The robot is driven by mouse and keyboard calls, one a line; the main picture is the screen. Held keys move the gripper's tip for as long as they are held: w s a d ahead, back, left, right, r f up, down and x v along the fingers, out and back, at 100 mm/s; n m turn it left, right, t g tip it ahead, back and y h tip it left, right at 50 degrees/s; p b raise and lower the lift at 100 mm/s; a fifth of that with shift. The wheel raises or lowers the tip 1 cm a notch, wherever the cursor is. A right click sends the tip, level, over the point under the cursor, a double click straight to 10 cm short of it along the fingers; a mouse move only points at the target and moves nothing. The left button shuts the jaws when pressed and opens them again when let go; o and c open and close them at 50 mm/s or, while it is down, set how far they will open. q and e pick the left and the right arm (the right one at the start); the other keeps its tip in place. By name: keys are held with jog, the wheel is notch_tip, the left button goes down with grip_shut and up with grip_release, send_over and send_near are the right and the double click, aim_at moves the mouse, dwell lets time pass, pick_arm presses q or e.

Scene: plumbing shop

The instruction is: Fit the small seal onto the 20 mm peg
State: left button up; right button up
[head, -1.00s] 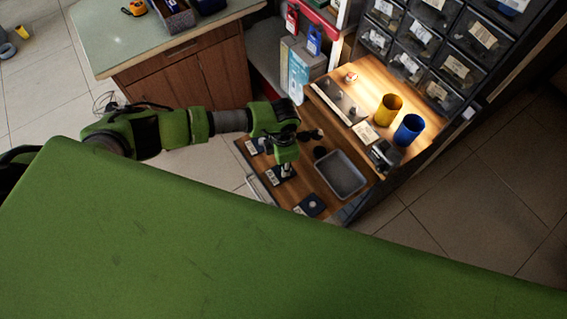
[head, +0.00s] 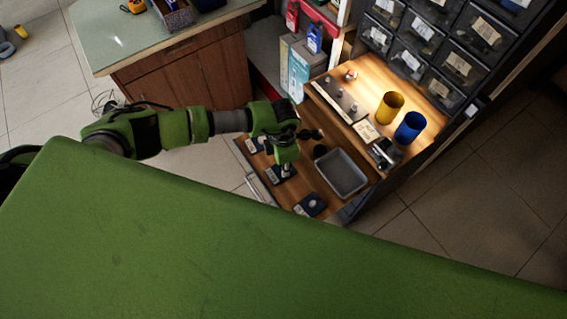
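My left gripper (head: 287,168) points down at the lower wooden shelf, right over the middle one of a row of dark bases (head: 282,175) with white labels. Its fingertips are too small and dark to show whether they are open or shut, or whether they hold a seal. Another dark base (head: 253,146) lies behind it, and one with a pale round top (head: 312,205) lies in front. I cannot tell which base carries the 20 mm peg. A small dark round thing (head: 320,151) lies beside the tray; I cannot tell if it is a seal. My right gripper is out of view.
A grey tray (head: 362,186) stands right of the gripper. The raised shelf holds a strip with small knobs (head: 340,96), a yellow cup (head: 389,107), a blue cup (head: 409,127) and a pale card (head: 367,131). Drawer bins (head: 458,68) stand behind.

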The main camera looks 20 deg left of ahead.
pick_arm(q)
jog(key=o, duration=0.4)
notch_tip(320, 180, up, 6)
jog(key=p, duration=0.4)
jog(key=shift+p, duration=0.35)
notch_tip(320, 180, up, 5)
jog(key=p, duration=0.3)
jog(key=shift+p, duration=0.4)
